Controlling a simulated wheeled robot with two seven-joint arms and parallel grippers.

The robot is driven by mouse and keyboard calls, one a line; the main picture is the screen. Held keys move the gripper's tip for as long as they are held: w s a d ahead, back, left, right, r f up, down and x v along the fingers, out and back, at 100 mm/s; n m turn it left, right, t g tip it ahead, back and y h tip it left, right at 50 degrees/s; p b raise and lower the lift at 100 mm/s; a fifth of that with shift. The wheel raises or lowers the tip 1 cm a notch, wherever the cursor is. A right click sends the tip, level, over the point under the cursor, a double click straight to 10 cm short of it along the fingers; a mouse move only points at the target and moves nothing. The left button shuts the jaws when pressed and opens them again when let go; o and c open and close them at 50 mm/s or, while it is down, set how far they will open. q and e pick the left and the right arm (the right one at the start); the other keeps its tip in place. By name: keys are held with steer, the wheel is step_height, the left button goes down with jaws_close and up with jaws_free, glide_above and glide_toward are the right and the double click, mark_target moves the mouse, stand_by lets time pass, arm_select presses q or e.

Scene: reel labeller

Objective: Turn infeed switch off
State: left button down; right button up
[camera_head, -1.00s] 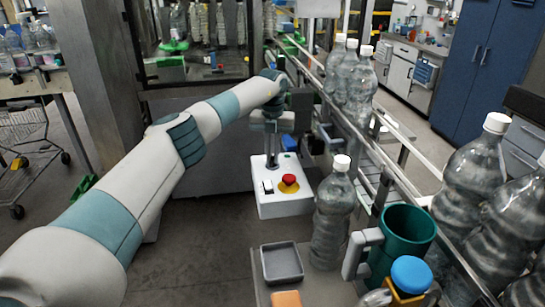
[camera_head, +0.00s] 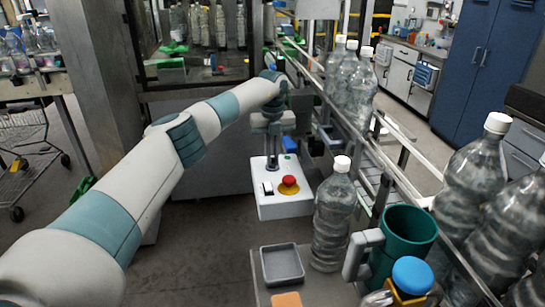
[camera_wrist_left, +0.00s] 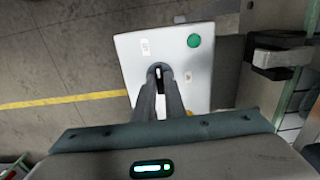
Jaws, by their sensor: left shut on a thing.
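A white control box (camera_head: 285,205) stands below the end of my left arm in the head view, with a red mushroom button (camera_head: 289,181) on a yellow base. The wrist view shows its pale top face (camera_wrist_left: 130,60), with a green round button (camera_wrist_left: 194,41) and a small white rocker (camera_wrist_left: 145,47). My left gripper (camera_head: 272,165) points down at the box. In the wrist view its fingers (camera_wrist_left: 158,78) are closed together on a small dark switch knob (camera_wrist_left: 157,68) on the panel. The fingers partly hide the knob, and its labels and setting cannot be read. My right gripper is not in view.
A clear bottle (camera_head: 333,215) stands close to the box's right. A grey tray (camera_head: 282,264) and a green mug (camera_head: 404,235) are nearer. The conveyor rail (camera_head: 350,125) with bottles runs along the right. The floor left of the box is clear.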

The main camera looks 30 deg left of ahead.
mark_target(273, 159)
arm_select(q)
steer(key=c, duration=1.8)
jaws_free()
steer(key=shift+r, duration=0.1)
steer(key=shift+r+b, duration=0.3)
steer(key=shift+r, duration=0.25)
step_height(273, 159, up, 16)
steer(key=b, duration=0.3)
steer(key=shift+r, duration=0.15)
